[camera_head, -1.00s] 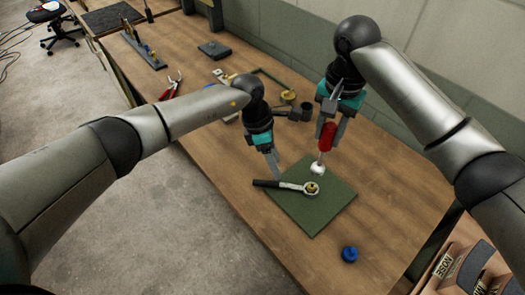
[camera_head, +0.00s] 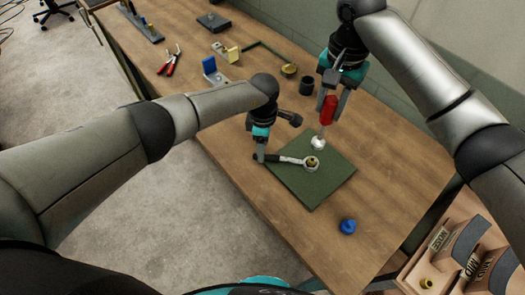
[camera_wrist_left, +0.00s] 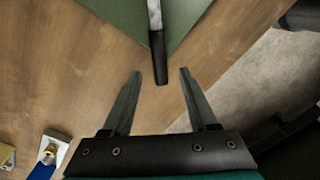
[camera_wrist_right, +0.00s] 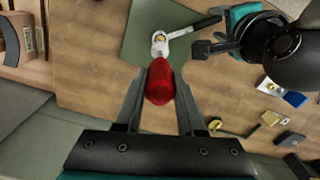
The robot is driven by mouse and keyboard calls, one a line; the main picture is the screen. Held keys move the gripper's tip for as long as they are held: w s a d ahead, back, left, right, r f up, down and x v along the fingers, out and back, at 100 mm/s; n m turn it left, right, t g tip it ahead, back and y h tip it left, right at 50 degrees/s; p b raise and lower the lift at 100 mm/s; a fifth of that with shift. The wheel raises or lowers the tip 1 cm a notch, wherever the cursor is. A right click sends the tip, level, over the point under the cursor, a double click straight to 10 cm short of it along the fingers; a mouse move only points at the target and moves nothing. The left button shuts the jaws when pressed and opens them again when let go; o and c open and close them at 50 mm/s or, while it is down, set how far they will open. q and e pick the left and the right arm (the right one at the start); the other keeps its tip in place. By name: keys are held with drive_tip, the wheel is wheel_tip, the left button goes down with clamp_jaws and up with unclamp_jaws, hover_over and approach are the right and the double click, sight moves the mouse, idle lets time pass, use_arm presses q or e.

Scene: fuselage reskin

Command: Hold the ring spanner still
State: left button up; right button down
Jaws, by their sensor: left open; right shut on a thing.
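The ring spanner (camera_head: 292,160) lies on the green mat (camera_head: 325,189), its ring around a brass fitting (camera_head: 312,162) and its black handle past the mat's left edge. My left gripper (camera_head: 261,156) is low by the handle; in the left wrist view the open fingers (camera_wrist_left: 158,72) have the handle end (camera_wrist_left: 159,64) between and just beyond their tips, with gaps on both sides. My right gripper (camera_head: 332,115) is shut on a red-handled tool (camera_wrist_right: 160,82), which points down with a white end (camera_head: 318,143) near the spanner's ring. I cannot tell whether they touch.
A blue knob (camera_head: 347,226) sits in front of the mat. A black cup (camera_head: 307,85), a green bracket (camera_head: 268,55), a blue-and-metal block (camera_head: 211,68) and red pliers (camera_head: 171,61) lie further back. Boxes (camera_head: 460,245) stand at lower right.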

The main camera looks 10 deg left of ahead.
use_arm(q)
drive_tip(key=shift+f, duration=1.5)
drive_tip(key=shift+s, duration=0.1)
clamp_jaws()
use_arm(e)
drive_tip(key=shift+f+m, duration=0.45)
drive_tip(key=shift+m, duration=0.45)
drive_tip(key=shift+f+m, duration=0.45)
drive_tip(key=shift+m, duration=0.45)
